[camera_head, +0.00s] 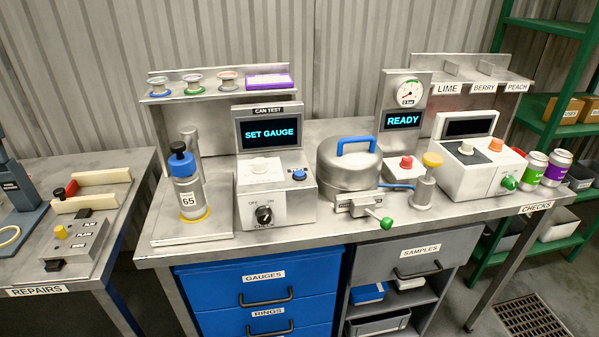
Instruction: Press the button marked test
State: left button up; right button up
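No button label that I can read clearly says test. The can test unit (270,200) stands mid-bench, with a screen (268,133) reading SET GAUGE under a CAN TEST sign. On its top are a white round part (260,166) and a blue button (298,174) with a tiny label too small to read. Its front has a black knob (264,215) with OFF and CHECK marks. A red button (405,162) sits on a small white box right of the lidded metal pot (347,163). Neither of my grippers is in view.
A blue-topped cylinder marked 65 (187,200) stands left of the unit. The REPAIRS bench (37,291) is left.

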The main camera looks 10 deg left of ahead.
aim_at(298, 173)
jog(key=i+l+u, duration=0.1)
jog(key=l+u, duration=0.2)
jog(key=u, duration=0.15)
jog(key=l+u, duration=0.45)
jog(key=k+l+u, duration=0.1)
jog(key=l+u, duration=0.2)
jog(key=l, duration=1.75)
